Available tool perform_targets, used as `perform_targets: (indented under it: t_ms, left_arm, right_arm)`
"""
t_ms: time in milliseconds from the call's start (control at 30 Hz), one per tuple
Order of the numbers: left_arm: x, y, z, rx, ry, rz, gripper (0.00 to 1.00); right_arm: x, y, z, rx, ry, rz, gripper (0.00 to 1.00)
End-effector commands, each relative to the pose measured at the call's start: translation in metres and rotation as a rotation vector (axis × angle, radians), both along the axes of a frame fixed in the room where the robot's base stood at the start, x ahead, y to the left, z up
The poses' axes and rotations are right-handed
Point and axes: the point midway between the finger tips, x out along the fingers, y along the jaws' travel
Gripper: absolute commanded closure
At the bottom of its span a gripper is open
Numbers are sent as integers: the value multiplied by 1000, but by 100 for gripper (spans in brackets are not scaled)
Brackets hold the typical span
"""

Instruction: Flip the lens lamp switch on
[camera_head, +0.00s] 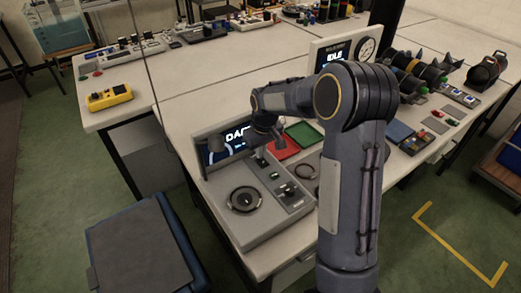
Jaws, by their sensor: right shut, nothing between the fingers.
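A grey console (268,223) sits on the near end of the white bench, with a lit upright screen (215,158), a round black dial plate (245,199) and small switches and knobs (287,188) on its top. I cannot tell which control is the lens lamp switch, or its position. My right arm reaches left across the bench. My right gripper (261,158) points down, shut and empty, over the back part of the console near a small control. I cannot tell whether it touches. My left gripper is not in view.
A red tray (283,148) and a green tray (303,134) lie behind the console. A display panel with a gauge (366,48) stands farther back. Black cylindrical parts (415,70) lie to the right. A yellow box (110,96) sits on the left bench, and a blue bin (185,235) stands in front.

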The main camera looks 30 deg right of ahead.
Motion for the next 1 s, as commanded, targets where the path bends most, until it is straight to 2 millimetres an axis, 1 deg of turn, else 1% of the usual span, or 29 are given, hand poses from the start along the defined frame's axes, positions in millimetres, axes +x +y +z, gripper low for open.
perform_targets:
  t_ms: [133, 167, 233, 467, 800, 1000]
  left_arm:
    - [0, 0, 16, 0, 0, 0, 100]
    - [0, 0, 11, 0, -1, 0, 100]
    - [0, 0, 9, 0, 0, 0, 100]
    - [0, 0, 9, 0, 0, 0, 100]
    - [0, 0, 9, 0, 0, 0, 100]
    - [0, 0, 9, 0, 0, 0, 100]
  right_arm:
    - [4, 0, -1, -6, 64, 1, 100]
    - [3, 0, -4, -4, 57, 0, 100]
    - [3, 0, -4, -4, 55, 0, 100]
    - [1, 0, -4, -4, 55, 0, 100]
    - [-12, -1, 1, -4, 54, 1, 100]
    - [-13, -1, 1, -5, 54, 1, 100]
